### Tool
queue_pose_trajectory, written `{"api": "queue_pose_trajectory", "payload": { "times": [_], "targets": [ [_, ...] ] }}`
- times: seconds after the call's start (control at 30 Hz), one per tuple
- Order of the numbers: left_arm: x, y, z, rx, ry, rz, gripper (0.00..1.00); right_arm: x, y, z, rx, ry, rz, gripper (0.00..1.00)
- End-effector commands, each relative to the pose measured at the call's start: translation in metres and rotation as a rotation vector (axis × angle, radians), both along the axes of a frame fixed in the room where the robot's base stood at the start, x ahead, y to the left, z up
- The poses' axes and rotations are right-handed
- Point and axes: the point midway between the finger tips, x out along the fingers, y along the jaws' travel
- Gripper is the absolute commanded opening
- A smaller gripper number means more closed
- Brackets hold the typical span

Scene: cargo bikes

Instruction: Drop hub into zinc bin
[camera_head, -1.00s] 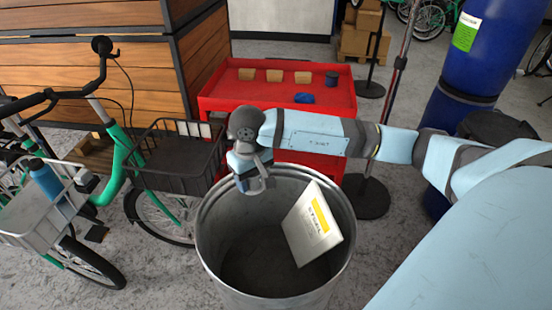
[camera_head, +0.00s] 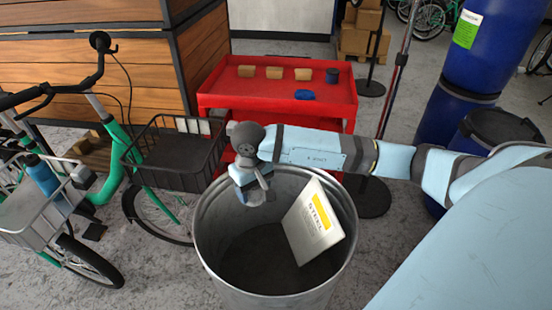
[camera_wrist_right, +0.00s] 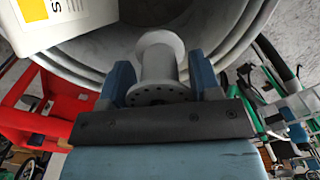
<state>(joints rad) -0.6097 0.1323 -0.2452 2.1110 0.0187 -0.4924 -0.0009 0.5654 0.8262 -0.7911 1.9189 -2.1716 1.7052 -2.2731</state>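The hub (camera_wrist_right: 158,66) is a pale grey spool with a ring of small holes in its near flange. My right gripper (camera_wrist_right: 160,70) is shut on it, with one blue finger on each side. In the head view the right gripper (camera_head: 254,194) points down over the back left part of the zinc bin (camera_head: 222,225). The bin is a round, open grey metal tub. The hub is hard to make out in the head view. My left gripper is not in view.
A white steel sign (camera_head: 313,222) with a yellow band leans at the bin's right side. A red cart (camera_head: 225,95) stands behind the bin. A green bike with a black basket (camera_head: 170,150) is on the left, and blue barrels (camera_head: 475,50) are on the right.

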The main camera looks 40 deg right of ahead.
Motion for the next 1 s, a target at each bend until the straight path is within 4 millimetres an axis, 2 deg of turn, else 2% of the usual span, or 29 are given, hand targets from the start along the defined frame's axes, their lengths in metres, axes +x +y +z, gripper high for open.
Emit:
{"api": "queue_pose_trajectory", "payload": {
  "times": [0.03,0.1,0.37,0.47,0.57,1.0],
  "targets": [
    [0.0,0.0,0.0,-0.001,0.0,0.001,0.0,0.0,0.0,0.0,0.0,0.0,0.0,0.69],
    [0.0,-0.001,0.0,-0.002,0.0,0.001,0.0,0.0,0.0,0.0,0.0,0.0,0.0,0.83],
    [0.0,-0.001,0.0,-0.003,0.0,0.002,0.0,0.0,0.0,0.0,0.0,0.0,0.0,0.83],
    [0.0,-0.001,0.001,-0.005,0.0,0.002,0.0,0.0,0.0,0.006,0.0,-0.001,0.0,0.83],
    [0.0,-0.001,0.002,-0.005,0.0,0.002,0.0,0.001,0.0,0.02,0.001,-0.003,0.0,0.83],
    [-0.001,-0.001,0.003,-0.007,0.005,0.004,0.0,0.001,0.0,0.114,-0.001,-0.004,0.001,0.83]
  ]
}}
